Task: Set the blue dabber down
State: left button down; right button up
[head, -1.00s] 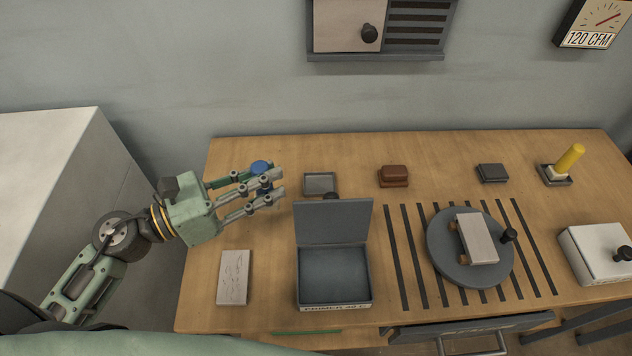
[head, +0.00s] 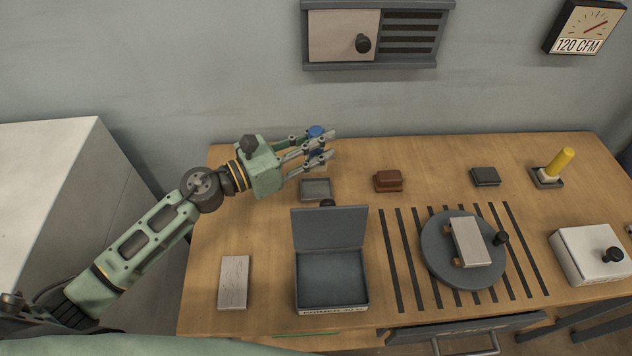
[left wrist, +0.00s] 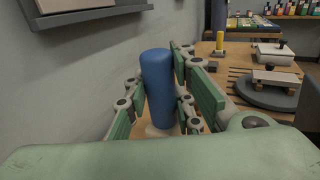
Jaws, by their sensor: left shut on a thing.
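My left gripper (head: 318,146) is shut on the blue dabber (head: 316,131), held upright above the back left of the bench. In the left wrist view the dabber (left wrist: 158,85) is a blue cylinder between the green finger pads, with a pale part at its lower end. A small grey tray (head: 316,189) lies on the bench just below the gripper in the head view, and it looks empty. The fingers hide part of the dabber. My right gripper is not in view.
An open grey box (head: 331,280) with its lid up stands in front of the small tray. A brown block (head: 388,181), a dark block (head: 485,177) and a yellow dabber (head: 560,163) in a tray stand to the right. A grey turntable (head: 435,262) carries a pale block.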

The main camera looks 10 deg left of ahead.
pick_arm(q)
notch_tip(320, 180, down, 9)
jog(key=shift+r+b, duration=0.1)
jog(key=shift+b, duration=0.4)
jog(key=shift+f, duration=0.25)
jog(key=c, duration=1.5)
grip_release()
jog(key=shift+r, duration=0.1)
